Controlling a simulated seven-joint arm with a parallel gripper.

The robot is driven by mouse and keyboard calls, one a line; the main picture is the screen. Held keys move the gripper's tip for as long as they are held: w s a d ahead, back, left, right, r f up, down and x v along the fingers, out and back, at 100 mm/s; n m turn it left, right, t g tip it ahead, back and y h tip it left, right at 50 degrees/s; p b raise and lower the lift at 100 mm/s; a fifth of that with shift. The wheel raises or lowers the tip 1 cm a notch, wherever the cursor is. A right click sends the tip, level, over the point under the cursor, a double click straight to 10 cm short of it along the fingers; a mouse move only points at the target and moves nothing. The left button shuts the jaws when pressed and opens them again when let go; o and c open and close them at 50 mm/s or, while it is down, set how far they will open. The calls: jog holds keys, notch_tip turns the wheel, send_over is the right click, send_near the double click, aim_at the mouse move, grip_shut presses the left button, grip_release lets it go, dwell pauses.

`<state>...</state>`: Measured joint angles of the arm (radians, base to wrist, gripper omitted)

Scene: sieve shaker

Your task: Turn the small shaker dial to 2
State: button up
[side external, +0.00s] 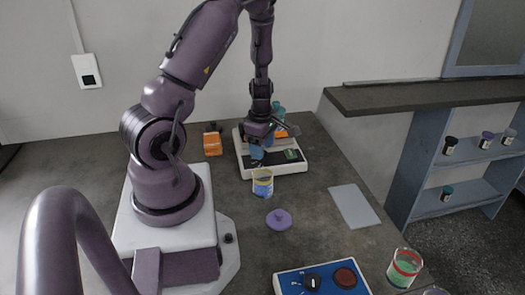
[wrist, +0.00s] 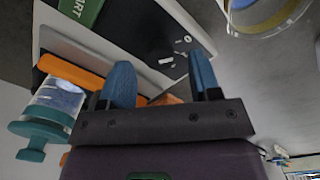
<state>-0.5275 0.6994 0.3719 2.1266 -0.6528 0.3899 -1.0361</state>
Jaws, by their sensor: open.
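The white shaker-like device (side external: 294,168) stands at the back of the bench, with a dark front panel and a green patch. In the wrist view its dark panel (wrist: 160,45) shows small white marks, and a green START label (wrist: 88,10) lies at the upper left. I cannot make out its dial or setting. My gripper (side external: 257,152) is over this device, fingers pointing down. In the wrist view the blue fingers of my gripper (wrist: 162,80) are apart with nothing held between them. A blue control box (side external: 290,284) at the front carries a black dial (side external: 312,282) and a red button (side external: 345,277).
A beaker with yellow and blue bands (side external: 262,184) stands just in front of the device. An orange block (side external: 212,143) is at left, a purple lid (side external: 279,219) nearer the front. A grey sheet (side external: 354,206) lies right; a red-green jar (side external: 404,267) stands front right.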

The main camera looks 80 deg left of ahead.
jog(key=shift+f, duration=0.95)
jog(key=shift+c, duration=0.2)
jog(key=c, duration=0.9)
